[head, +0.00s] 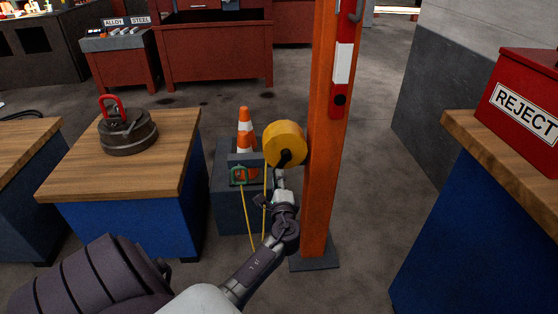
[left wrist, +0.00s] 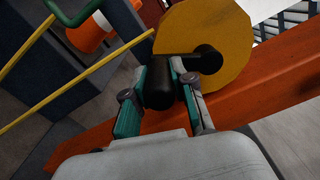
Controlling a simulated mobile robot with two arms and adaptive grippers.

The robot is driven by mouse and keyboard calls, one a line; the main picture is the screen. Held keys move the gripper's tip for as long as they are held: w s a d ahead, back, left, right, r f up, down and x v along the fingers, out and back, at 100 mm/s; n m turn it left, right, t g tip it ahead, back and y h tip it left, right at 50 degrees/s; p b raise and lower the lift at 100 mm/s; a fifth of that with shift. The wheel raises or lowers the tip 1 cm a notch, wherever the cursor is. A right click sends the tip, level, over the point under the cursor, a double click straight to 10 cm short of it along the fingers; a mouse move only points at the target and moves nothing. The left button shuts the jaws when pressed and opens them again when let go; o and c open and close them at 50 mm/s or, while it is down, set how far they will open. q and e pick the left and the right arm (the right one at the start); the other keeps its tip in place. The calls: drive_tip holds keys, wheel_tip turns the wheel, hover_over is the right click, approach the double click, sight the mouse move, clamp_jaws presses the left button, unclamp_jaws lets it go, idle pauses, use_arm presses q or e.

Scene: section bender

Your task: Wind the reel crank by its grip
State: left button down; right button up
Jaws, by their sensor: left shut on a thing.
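The yellow reel (head: 284,142) is mounted on the side of an orange post (head: 325,130). The reel (left wrist: 222,32) also shows large in the left wrist view. Its crank has a black hub (left wrist: 204,59) and a black grip (left wrist: 158,84). My left gripper (left wrist: 160,92) is shut on the grip, with one green finger on each side of it. In the head view my left gripper (head: 281,180) is just below the reel, and the grip is mostly hidden by it. My right gripper is not in view.
Yellow cord hangs beside the reel near a green-framed item (head: 239,176). An orange and white cone (head: 245,130) stands on a dark block behind. A wood-topped bench (head: 75,165) with a round weight (head: 127,130) is at left; a red REJECT bin (head: 525,105) is at right.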

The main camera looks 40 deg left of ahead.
use_arm(q)
drive_tip(key=shift+a, duration=0.1)
drive_tip(key=c, duration=1)
unclamp_jaws()
drive_tip(key=shift+o, duration=0.2)
drive_tip(key=v, duration=1.2)
